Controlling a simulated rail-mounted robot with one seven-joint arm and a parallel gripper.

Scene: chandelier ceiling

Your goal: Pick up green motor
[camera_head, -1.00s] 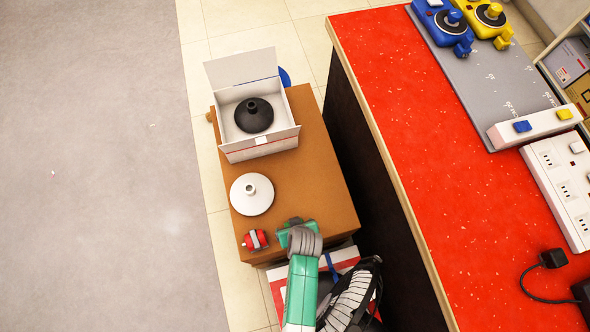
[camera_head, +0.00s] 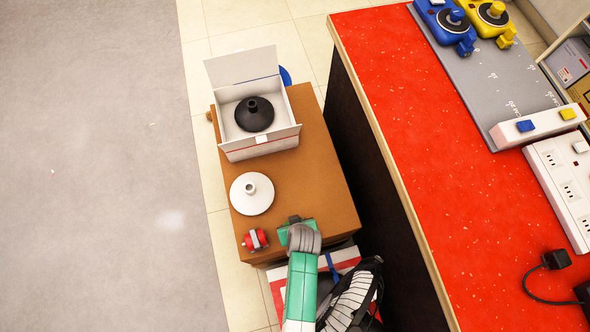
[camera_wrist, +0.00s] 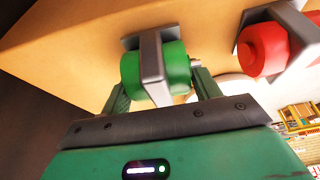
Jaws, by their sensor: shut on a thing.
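The green motor (camera_wrist: 176,64) is a short green cylinder with a grey bracket around it. In the wrist view it sits between the two green fingers of my gripper (camera_wrist: 160,88), which is shut on it. The motor is at the front edge of the brown box top (camera_head: 318,172); whether it touches the surface is hard to tell. In the head view my gripper (camera_head: 290,232) and wrist hide most of the motor. A red motor (camera_head: 255,240) with a grey bracket lies just left of it, and it also shows in the wrist view (camera_wrist: 264,49).
A white round base (camera_head: 252,194) lies behind the motors. An open white box (camera_head: 262,150) holding a black round base (camera_head: 254,114) stands farther back. A red-topped counter (camera_head: 400,120) rises on the right.

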